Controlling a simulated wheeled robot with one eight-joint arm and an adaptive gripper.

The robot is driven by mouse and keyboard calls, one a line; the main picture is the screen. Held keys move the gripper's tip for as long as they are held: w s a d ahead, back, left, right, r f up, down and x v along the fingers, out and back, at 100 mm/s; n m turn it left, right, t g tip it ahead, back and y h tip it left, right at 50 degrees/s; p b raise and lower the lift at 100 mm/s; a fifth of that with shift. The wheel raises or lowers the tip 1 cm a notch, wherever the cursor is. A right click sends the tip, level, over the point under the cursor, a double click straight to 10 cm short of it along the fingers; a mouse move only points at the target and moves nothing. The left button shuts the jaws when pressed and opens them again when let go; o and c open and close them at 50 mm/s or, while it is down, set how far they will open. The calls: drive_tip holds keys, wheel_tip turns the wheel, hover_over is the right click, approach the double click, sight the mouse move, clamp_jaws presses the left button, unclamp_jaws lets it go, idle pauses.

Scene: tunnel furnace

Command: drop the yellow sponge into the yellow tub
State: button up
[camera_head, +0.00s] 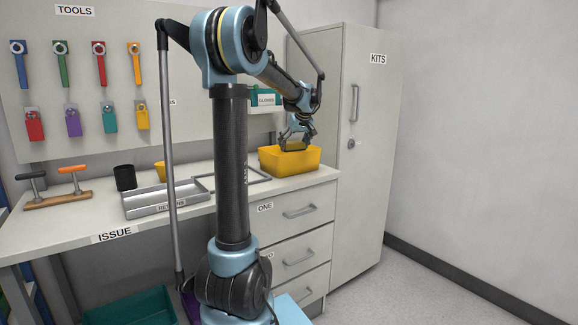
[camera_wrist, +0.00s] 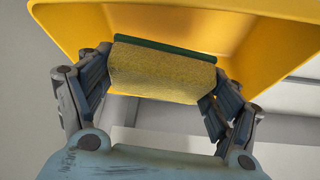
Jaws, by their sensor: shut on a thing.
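The yellow sponge (camera_wrist: 160,75) has a green layer along one face. My gripper (camera_wrist: 155,85) is shut on it, with one finger at each end. The yellow tub (camera_head: 305,161) stands at the right end of the counter. In the head view my gripper (camera_head: 296,140) is over the tub's opening, and the sponge (camera_head: 295,146) shows small between the fingers. In the wrist view the tub (camera_wrist: 262,45) fills the area behind and around the sponge. I cannot tell whether the sponge is above the rim or just inside it.
The counter (camera_head: 100,205) holds a grey tray (camera_head: 150,204), a black cup (camera_head: 125,177), and a wooden rack with two handles (camera_head: 58,200). A tall KITS cabinet (camera_head: 375,120) stands right of the tub. Tools hang on the wall board (camera_head: 110,20). A teal bin (camera_head: 135,308) is on the floor.

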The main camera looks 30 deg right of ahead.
drive_tip(key=o, duration=1)
drive_tip(key=shift+c, duration=0.2)
drive_tip(key=d+v, duration=0.1)
drive_tip(key=v, duration=1)
drive_tip(key=shift+s+a+r, duration=0.2)
drive_tip(key=shift+a+r, duration=0.2)
drive_tip(key=shift+a, duration=0.1)
drive_tip(key=shift+a, duration=0.1)
